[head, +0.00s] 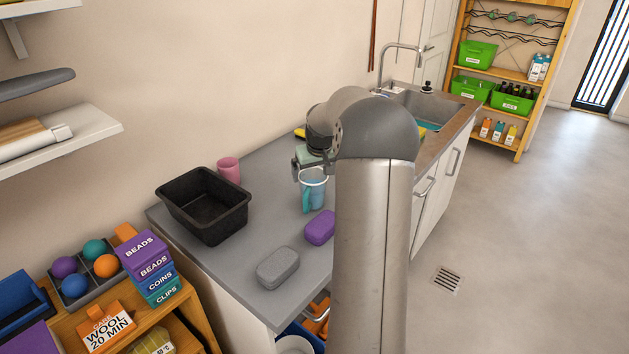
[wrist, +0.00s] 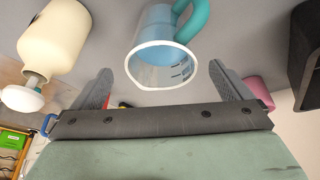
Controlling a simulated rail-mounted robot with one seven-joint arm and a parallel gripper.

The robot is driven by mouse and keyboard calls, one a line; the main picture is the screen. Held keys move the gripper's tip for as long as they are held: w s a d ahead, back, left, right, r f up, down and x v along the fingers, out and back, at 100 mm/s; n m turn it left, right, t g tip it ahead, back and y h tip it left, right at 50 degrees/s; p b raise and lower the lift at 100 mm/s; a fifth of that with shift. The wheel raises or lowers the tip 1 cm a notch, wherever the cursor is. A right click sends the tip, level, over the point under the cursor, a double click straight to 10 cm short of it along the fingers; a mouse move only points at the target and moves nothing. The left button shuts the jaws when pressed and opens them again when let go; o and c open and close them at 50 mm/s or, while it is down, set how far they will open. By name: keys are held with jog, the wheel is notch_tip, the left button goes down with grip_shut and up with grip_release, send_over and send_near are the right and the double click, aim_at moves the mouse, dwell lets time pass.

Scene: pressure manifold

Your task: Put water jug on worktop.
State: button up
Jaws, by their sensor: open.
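The water jug (head: 314,192) is a clear, bluish jug with a teal handle and a white rim. It stands upright on the grey worktop (head: 265,215). In the wrist view the jug (wrist: 158,45) shows upside down, with its rim towards my gripper and lying across the gap between the fingers. My gripper (head: 302,168) is at the jug's top in the head view, partly hidden by my arm. In the wrist view its fingers (wrist: 160,72) are spread wide and do not visibly grip the jug.
A black tub (head: 204,205), a pink cup (head: 229,169), a purple case (head: 320,228) and a grey case (head: 278,268) sit around the jug. A cream pump bottle (wrist: 55,40) shows in the wrist view. The sink (head: 428,108) is at the far end.

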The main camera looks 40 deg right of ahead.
jog(key=v, duration=0.7)
jog(key=s+a+n+g, duration=0.1)
jog(key=s+a, duration=0.2)
jog(key=a, duration=0.6)
jog(key=s+a+n, duration=0.1)
jog(key=s+a, duration=0.1)
jog(key=a, duration=0.7)
jog(key=s+a+f+n+g+y, duration=0.1)
jog(key=s+a+f, duration=0.2)
jog(key=s+a, duration=0.5)
jog(key=s+a+f+g+y, duration=0.1)
jog(key=s+a+f, duration=0.3)
jog(key=s+a, duration=0.5)
jog(key=s, duration=0.6)
jog(key=shift+s+a+n+b, duration=0.2)
jog(key=shift+a+n+b, duration=0.15)
jog(key=shift+n+b, duration=0.05)
jog(key=shift+f, duration=0.15)
